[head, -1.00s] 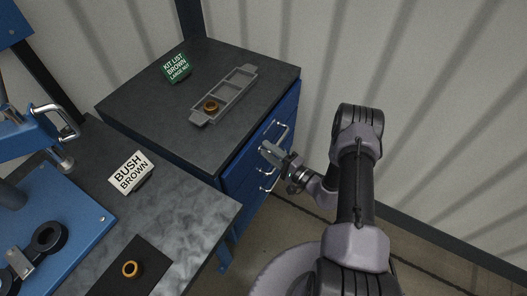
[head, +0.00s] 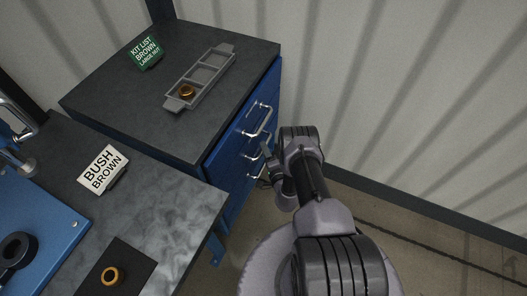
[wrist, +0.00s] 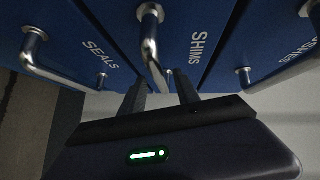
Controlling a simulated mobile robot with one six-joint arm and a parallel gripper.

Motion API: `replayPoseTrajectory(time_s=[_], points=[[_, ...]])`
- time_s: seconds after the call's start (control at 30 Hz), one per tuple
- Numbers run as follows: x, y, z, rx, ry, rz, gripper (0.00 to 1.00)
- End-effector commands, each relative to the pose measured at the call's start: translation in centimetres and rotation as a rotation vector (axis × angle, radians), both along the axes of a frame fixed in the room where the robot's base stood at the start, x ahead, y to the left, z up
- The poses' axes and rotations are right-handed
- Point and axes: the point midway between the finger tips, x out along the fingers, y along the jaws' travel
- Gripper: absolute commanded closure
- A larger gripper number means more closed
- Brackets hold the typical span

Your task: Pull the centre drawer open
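The blue drawer cabinet (head: 243,135) has several drawers with silver bar handles, and all look shut. In the wrist view the centre drawer (wrist: 200,22) is labelled SHIMS, and its handle (wrist: 150,40) hangs toward my gripper. My gripper (wrist: 162,85) has its two dark fingers apart, with the lower end of that handle between them. I see a gap to each finger, and cannot tell if either touches. In the head view my gripper (head: 267,160) is at the drawer fronts near the middle handle, partly hidden by my wrist.
The SEALS drawer handle (wrist: 42,62) and another drawer handle (wrist: 285,75) flank the centre one. On the cabinet top are a grey tray (head: 207,87) holding a bronze ring and a green kit sign (head: 146,51). A workbench (head: 180,210) stands at left. Floor to the right is clear.

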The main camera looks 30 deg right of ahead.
Motion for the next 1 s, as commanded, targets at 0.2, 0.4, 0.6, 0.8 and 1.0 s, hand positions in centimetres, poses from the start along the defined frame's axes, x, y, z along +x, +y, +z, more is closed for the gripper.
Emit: replayPoseTrajectory(time_s=[0.2, 0.4, 0.6, 0.8, 1.0], points=[[2.0, -0.3, -0.3, 0.0, 0.0, 0.0, 0.62], [2.1, -0.3, -0.2, 0.001, 0.001, 0.0, 0.62], [2.1, -0.3, -0.2, 0.001, 0.001, 0.0, 0.92], [2.0, -0.3, -0.2, 0.001, 0.001, 0.001, 1.0], [2.0, -0.3, -0.2, 0.001, 0.001, 0.001, 1.0]])
